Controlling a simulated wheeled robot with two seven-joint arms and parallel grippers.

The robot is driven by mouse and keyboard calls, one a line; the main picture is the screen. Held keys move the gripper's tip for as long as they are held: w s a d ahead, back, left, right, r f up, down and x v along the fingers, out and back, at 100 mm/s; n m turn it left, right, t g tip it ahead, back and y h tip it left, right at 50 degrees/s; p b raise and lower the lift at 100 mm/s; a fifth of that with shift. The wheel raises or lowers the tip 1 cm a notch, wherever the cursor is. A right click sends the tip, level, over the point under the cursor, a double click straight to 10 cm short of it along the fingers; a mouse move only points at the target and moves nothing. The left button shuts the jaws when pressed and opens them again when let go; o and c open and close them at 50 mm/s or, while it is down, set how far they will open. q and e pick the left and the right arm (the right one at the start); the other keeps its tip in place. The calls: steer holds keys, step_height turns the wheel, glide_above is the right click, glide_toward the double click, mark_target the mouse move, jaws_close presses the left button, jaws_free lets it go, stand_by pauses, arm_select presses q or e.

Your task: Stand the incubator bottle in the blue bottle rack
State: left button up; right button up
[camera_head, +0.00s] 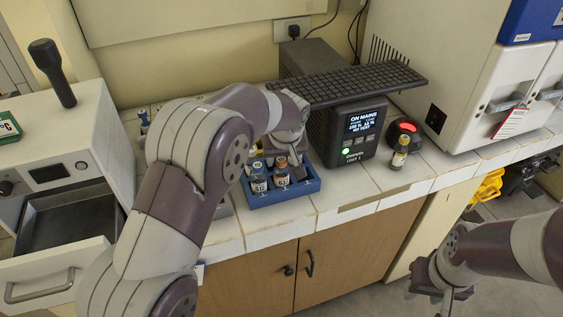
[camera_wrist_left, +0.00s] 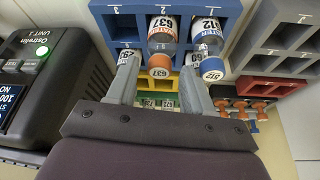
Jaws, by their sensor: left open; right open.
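The blue bottle rack (camera_head: 285,197) stands on the tiled counter, with several bottles in it. In the left wrist view the rack (camera_wrist_left: 222,18) holds a bottle labelled 637 with an orange cap (camera_wrist_left: 160,66), and beside it a bottle labelled 312 with a blue cap (camera_wrist_left: 212,68). My left gripper (camera_head: 285,157) is over the rack. Its open fingers (camera_wrist_left: 160,82) are on either side of the orange cap, apparently apart from it. I cannot tell which bottle is the incubator bottle. My right gripper (camera_head: 435,287) is open and empty at the lower right, away from the counter.
A dark box with a lit screen (camera_head: 364,122) stands right of the rack, a keyboard-like grid (camera_head: 355,83) above it. At left, a white cabinet has an open, empty drawer (camera_head: 68,215).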

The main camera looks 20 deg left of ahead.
arm_select(q)
steer(key=s+v, duration=0.1)
steer(key=v, duration=0.7)
steer(key=s+a+f+m+g+h, duration=0.1)
steer(key=s+f, duration=0.4)
steer(key=s, duration=0.5)
steer(key=s+a+f+m+g, duration=0.1)
steer(key=s+a+f+m, duration=0.2)
steer(key=s+f, duration=0.3)
steer(key=s, duration=0.5)
steer(key=shift+f+m+g+h, duration=0.15)
steer(key=shift+m+g+h, duration=0.15)
steer(key=shift+m+h, duration=0.1)
steer(key=shift+s, duration=0.15)
